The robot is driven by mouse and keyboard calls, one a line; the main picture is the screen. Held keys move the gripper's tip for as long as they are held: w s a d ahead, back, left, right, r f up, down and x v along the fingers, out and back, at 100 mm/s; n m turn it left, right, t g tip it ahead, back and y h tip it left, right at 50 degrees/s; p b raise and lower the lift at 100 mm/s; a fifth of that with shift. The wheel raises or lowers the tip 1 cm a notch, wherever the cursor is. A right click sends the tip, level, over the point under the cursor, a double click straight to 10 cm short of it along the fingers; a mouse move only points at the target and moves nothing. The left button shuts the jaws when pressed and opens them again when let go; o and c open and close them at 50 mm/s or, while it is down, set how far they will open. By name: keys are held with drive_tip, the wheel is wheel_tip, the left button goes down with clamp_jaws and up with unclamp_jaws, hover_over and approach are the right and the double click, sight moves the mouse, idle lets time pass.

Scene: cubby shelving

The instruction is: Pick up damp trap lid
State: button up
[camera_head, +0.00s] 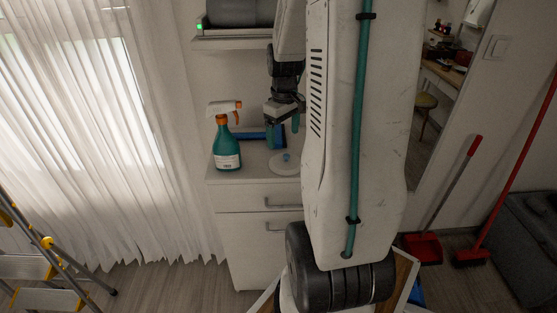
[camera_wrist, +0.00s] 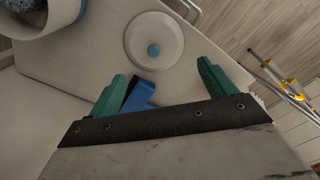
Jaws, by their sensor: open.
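The damp trap lid (camera_head: 285,165) is a round white disc with a small blue knob in its middle. It lies flat on top of the white cabinet, and in the wrist view it shows whole (camera_wrist: 171,31), near the cabinet's edge. My gripper (camera_head: 282,130) hangs above the cabinet, above and behind the lid. In the wrist view its two green fingers (camera_wrist: 162,82) are wide apart with nothing held between them. The lid lies beyond the fingertips there, apart from them.
A teal spray bottle (camera_head: 227,140) with an orange and white head stands left of the lid. A blue object (camera_wrist: 141,95) lies by the fingers. A white round container (camera_wrist: 45,20) is at the wrist view's upper left. A shelf (camera_head: 232,43) holds a dark device above.

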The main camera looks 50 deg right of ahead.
sight(287, 156)
drive_tip(key=f, duration=0.5)
drive_tip(key=d+f, duration=0.1)
drive_tip(key=f, duration=0.2)
drive_tip(key=shift+s+f, duration=0.25)
drive_tip(key=shift+f, duration=0.1)
drive_tip(key=shift+s+a, duration=0.1)
drive_tip(key=c, duration=1.3)
